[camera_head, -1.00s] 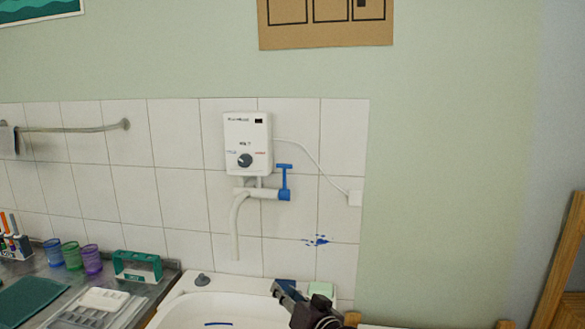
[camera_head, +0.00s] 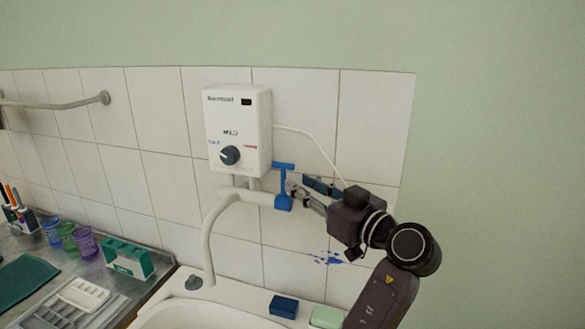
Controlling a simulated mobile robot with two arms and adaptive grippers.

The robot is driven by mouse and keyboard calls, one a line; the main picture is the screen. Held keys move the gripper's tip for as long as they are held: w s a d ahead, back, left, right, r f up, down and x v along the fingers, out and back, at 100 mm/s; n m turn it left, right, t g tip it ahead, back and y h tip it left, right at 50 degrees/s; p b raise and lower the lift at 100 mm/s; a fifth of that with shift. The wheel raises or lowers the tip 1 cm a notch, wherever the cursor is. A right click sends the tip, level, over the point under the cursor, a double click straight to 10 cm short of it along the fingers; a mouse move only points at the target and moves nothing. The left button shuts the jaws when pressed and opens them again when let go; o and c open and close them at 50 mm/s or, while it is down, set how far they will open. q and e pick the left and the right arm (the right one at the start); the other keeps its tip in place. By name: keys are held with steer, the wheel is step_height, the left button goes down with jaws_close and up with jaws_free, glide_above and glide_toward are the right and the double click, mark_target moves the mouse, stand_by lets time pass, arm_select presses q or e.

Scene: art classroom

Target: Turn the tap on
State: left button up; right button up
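The tap has a white body and a curved spout (camera_head: 212,240) below a white water heater on the tiled wall. Its blue T-shaped handle (camera_head: 283,170) stands upright, with the crossbar at the top. No water shows at the spout.
The water heater (camera_head: 237,130) with a dark knob is right above the tap. The white sink (camera_head: 170,316) is below, with a blue block (camera_head: 284,306) and a green block (camera_head: 327,316) on its back rim. Coloured cups and a green rack (camera_head: 128,258) stand at left.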

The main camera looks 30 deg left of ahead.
mark_target(285, 176)
arm_select(q)
steer(key=x, duration=0.1)
steer(key=p+x, duration=0.1)
steer(key=x, duration=0.1)
steer(key=p+x, duration=0.1)
steer(key=shift+s+a+r, duration=0.25)
steer(key=shift+s+r, duration=0.1)
steer(key=shift+w+a+f+p, duration=0.25)
steer(key=shift+w+a, duration=0.1)
steer(key=shift+a, duration=0.2)
steer(key=shift+w+a+f+p, duration=0.1)
steer(key=shift+w+a+p, duration=0.1)
steer(key=shift+w+a, duration=0.25)
steer(key=shift+s+a, duration=0.1)
jaws_close()
arm_select(e)
steer(key=shift+s+a+r, duration=0.1)
steer(key=shift+r, duration=0.7)
steer(key=shift+s+a+r, duration=0.1)
steer(key=shift+r, duration=0.7)
